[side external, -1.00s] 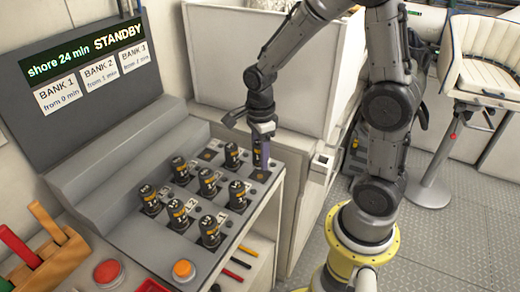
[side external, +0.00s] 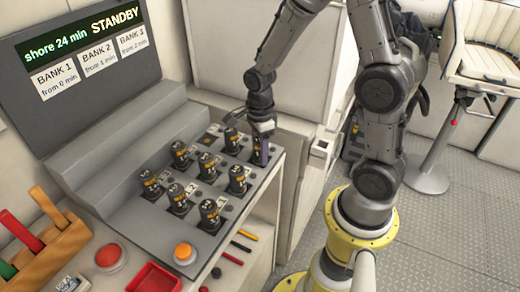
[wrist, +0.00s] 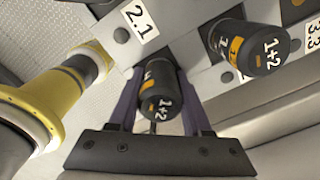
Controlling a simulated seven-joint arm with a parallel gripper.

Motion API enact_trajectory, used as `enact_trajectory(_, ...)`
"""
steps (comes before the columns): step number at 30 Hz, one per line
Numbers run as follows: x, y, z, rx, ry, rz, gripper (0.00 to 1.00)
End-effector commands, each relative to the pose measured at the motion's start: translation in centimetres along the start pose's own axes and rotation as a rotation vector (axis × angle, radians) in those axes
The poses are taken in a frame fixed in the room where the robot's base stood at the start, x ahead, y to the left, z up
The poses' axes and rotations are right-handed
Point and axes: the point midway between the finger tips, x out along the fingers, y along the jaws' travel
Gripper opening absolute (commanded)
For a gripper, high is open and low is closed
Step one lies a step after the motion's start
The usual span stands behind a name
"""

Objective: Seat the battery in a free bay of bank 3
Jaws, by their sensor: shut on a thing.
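My gripper (side external: 261,158) is at the console's right rear corner, its purple fingers low over the bay panel (side external: 150,215). In the wrist view the fingers stand on both sides of a dark battery (wrist: 159,97) marked "1+2" with an orange band, and are shut on it. In the side view the fingers mostly hide this battery; whether its lower end is inside a bay cannot be told. Several similar batteries stand upright in the panel, one just left of my gripper (side external: 231,140), which also shows in the wrist view (wrist: 245,45). An empty-looking bay (side external: 207,139) lies farther left.
Bay plates read "2.1" (wrist: 140,20) and "3.3" (wrist: 314,36) in the wrist view. A sloped display (side external: 85,60) reads STANDBY. An orange button (side external: 184,253), a red button (side external: 109,256) and a red tray (side external: 153,279) are at the front.

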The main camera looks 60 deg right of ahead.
Motion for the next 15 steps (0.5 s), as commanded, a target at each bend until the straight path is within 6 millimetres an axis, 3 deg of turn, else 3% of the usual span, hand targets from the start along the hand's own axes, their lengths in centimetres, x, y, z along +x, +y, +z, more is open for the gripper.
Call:
enact_trajectory(3,-0.03,-0.03,0.01,0.000,0.000,-0.001,0.00)
enact_trajectory(4,-0.03,-0.03,0.01,0.000,0.000,-0.001,0.52)
enact_trajectory(9,-0.03,-0.02,0.01,0.000,0.000,0.000,0.83)
enact_trajectory(15,-0.03,-0.01,0.00,0.000,0.000,0.000,0.84)
